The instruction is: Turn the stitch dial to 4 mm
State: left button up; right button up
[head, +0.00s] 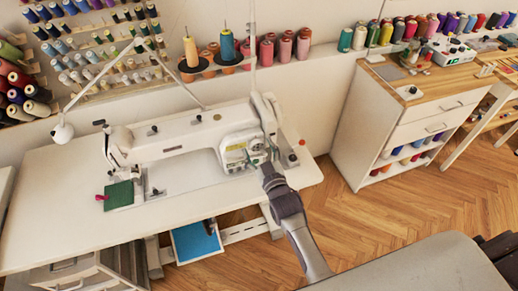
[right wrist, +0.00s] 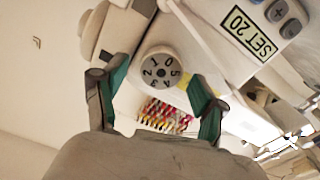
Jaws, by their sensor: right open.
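The stitch dial (right wrist: 158,75) is a round pale knob with dark digits on its face, seen nearly face-on in the right wrist view. The digits 0, 1, 2 and 5 can be read; the lower ones are less clear, and I cannot tell which value is set. It belongs to the white sewing machine (head: 190,138) on the table in the head view. My right gripper (head: 264,164) is at the right end of the machine. Its green-padded fingers are open, one on either side of the dial, with visible gaps. My left gripper is not in view.
The white sewing table (head: 60,215) holds a green cloth (head: 119,195) by the needle. Thread spools (head: 285,47) line the back. A white drawer cabinet (head: 400,135) stands right.

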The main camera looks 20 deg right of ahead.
jog(key=c, duration=1.1)
jog(key=shift+c, duration=0.2)
jog(key=shift+m, duration=0.4)
jog(key=m, duration=0.4)
jog(key=shift+d+m+p, duration=0.1)
jog(key=shift+m+p, duration=0.3)
jog(key=m, duration=0.6)
jog(key=shift+d, duration=0.1)
jog(key=o, duration=1.1)
